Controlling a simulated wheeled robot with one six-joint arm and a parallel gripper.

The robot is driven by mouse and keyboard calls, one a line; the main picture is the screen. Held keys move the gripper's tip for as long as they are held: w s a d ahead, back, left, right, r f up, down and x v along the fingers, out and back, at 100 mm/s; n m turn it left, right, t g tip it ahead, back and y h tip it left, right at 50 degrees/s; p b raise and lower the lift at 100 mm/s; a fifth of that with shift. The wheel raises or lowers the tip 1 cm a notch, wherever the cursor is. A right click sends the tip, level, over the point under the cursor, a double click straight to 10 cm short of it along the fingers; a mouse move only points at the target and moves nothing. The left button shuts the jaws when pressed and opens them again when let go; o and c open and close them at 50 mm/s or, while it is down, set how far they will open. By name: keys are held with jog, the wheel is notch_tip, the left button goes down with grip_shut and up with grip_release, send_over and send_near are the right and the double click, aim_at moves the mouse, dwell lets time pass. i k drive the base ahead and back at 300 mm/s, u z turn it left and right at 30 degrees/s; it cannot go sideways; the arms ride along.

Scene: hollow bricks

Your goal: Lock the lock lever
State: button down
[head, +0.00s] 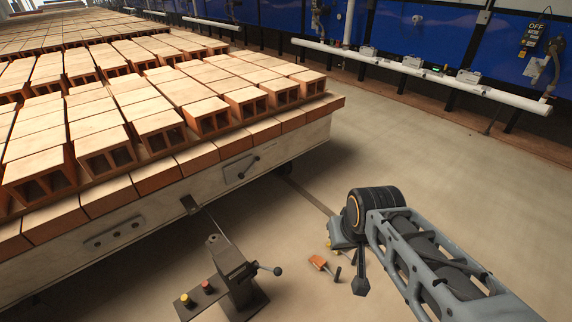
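A dark pedestal (235,280) stands beside the brick cart, with a short lever ending in a black ball (277,271) pointing right. A thin rod runs from its top up to a slot in the cart's side. Another small dark lever (247,168) sits slanted on a plate on the cart's side. I cannot tell which one is the lock lever. My arm comes in from the lower right and bends down at a dark joint, right of the pedestal lever and apart from it. My gripper (360,285) hangs near the dark lower end; its fingers are not clear.
The cart (305,137) carries rows of hollow bricks (210,113) and fills the left. Red and yellow buttons (197,293) sit on the pedestal's base plate. A small orange piece (318,263) shows beside my wrist. Open floor (420,150) lies right, before a white rail (430,72) and blue panels.

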aim_at(241, 175)
jog(key=z, duration=1.6)
jog(key=i, duration=4.2)
jog(key=z, duration=2.7)
jog(key=k, duration=1.35)
